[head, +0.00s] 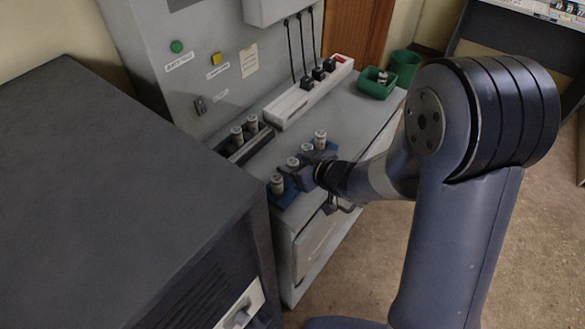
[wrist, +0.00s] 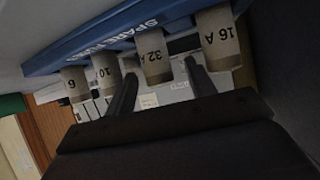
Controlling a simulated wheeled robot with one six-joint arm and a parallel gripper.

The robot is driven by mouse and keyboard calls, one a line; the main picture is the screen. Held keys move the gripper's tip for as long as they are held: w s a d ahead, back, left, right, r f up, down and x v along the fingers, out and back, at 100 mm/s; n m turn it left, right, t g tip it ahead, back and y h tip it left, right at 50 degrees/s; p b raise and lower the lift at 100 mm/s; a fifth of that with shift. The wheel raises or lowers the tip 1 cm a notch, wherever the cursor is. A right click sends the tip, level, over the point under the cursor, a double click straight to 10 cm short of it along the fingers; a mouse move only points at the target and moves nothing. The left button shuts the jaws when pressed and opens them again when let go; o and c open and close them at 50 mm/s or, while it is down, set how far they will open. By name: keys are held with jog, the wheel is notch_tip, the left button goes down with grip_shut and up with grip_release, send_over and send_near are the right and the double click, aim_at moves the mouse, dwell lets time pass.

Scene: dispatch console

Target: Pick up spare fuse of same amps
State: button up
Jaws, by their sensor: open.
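A blue spare-fuse rack (wrist: 105,42) holds upright cream fuses marked 6 (wrist: 74,85), 10 (wrist: 106,75), 32 A (wrist: 153,55) and 16 A (wrist: 217,38). In the head view the rack (head: 284,199) stands on the grey console top. My gripper (wrist: 161,70) is open, with one finger on each side of the 32 A fuse; I cannot tell whether they touch it. In the head view my gripper (head: 303,172) partly hides the rack and its middle fuses. A dark holder (head: 236,153) behind carries cream fuses (head: 237,135), their markings too small to read.
A white power strip (head: 310,92) with black plugs lies behind the rack. A green tray (head: 377,88) with a small cream item stands at the console's far end, near a green bin (head: 404,67). A large dark cabinet (head: 120,180) blocks the left.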

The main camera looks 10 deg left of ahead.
jog(key=shift+w+a+f, duration=0.3)
jog(key=shift+a, duration=0.15)
jog(key=shift+c, duration=0.2)
jog(key=c, duration=1)
